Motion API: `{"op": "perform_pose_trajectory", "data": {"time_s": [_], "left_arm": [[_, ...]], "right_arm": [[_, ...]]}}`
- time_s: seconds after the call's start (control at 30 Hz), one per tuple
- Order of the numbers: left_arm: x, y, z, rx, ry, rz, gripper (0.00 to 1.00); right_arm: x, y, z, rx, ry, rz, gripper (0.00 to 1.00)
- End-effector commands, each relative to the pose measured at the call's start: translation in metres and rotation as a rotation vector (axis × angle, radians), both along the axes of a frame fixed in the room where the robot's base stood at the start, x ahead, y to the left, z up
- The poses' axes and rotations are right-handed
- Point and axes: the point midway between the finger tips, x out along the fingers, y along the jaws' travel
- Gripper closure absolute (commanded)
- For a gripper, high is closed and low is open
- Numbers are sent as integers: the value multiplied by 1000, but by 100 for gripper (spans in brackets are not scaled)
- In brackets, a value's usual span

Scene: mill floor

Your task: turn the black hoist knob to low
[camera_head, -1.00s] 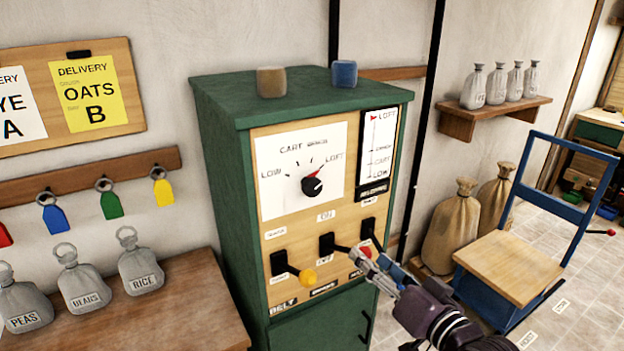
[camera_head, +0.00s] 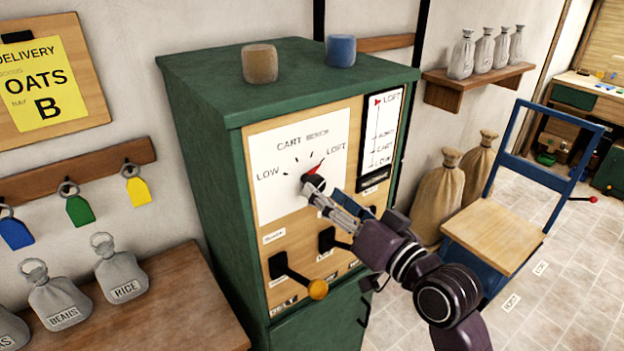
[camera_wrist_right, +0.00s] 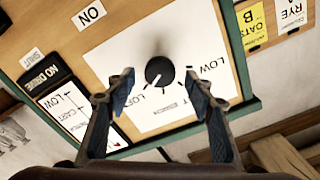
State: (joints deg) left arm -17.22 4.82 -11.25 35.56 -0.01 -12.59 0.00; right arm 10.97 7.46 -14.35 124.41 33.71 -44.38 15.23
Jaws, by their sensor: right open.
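The black hoist knob (camera_head: 314,182) sits on a white dial plate (camera_head: 270,145) on the green cabinet's front. Its red mark points up and right, toward LOFT; LOW is on the left. My right gripper (camera_head: 318,196) is in front of the knob and hides its lower part. In the right wrist view the gripper (camera_wrist_right: 160,85) is open, with one blue-padded finger on each side of the knob (camera_wrist_right: 159,71). I cannot tell whether the fingers reach around the knob or stay short of it. My left gripper is not in view.
Below the dial are levers, one with a yellow-orange ball (camera_head: 317,289). A level gauge (camera_head: 381,135) is right of the dial. A brown block (camera_head: 259,64) and a blue block (camera_head: 340,50) lie on the cabinet top (camera_head: 290,80). A blue cart (camera_head: 500,225) stands right.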

Motion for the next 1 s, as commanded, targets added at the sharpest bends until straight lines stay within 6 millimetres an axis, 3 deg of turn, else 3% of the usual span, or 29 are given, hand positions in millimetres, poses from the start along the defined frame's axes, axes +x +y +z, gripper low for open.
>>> {"op": "perform_pose_trajectory", "data": {"time_s": [0.13, 0.3, 0.67, 1.0], "left_arm": [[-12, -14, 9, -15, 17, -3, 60], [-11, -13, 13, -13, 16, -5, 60], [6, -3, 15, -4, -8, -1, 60], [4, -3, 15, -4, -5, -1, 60]], "right_arm": [[19, 14, 3, 1, 0, 1, 51], [33, 23, 2, 0, 0, 0, 51], [37, 27, 0, -1, -1, 0, 51], [37, 27, 0, -1, 0, -1, 86]]}}
